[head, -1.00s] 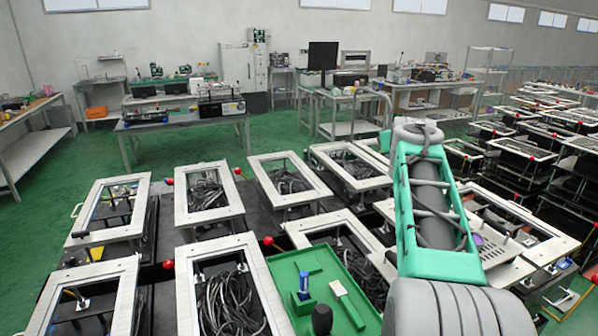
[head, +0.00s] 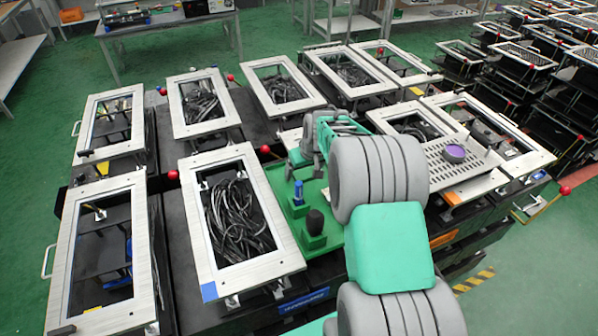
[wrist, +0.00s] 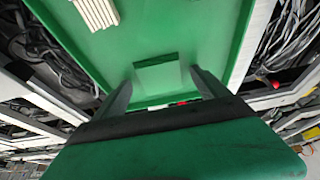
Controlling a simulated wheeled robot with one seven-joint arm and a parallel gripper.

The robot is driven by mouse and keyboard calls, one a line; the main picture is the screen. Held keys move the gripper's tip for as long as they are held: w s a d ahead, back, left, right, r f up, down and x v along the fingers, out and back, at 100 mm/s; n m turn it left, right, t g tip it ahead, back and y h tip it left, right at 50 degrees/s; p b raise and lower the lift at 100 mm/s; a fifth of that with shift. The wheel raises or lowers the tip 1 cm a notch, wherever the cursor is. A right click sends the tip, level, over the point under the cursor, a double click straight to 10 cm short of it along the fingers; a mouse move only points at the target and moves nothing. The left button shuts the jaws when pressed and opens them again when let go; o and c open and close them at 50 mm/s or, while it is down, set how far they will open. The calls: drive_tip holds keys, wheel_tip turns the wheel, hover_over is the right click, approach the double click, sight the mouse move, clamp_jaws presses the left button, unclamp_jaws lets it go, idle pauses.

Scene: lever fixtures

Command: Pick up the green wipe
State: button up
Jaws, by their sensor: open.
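The green wipe (wrist: 157,78) looks like a flat green square lying on the green tray (wrist: 120,55) in the wrist view. It nearly matches the tray in colour. My gripper (wrist: 160,84) is open, with one finger on each side of the wipe's near part. Whether the fingers touch the tray or wipe I cannot tell. In the head view my gripper (head: 303,168) is over the far part of the tray (head: 277,180), and the wipe is not visible there; my arm covers part of the tray.
A ribbed white block (wrist: 97,12) lies on the tray.

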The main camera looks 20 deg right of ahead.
drive_tip(key=c, duration=1.4)
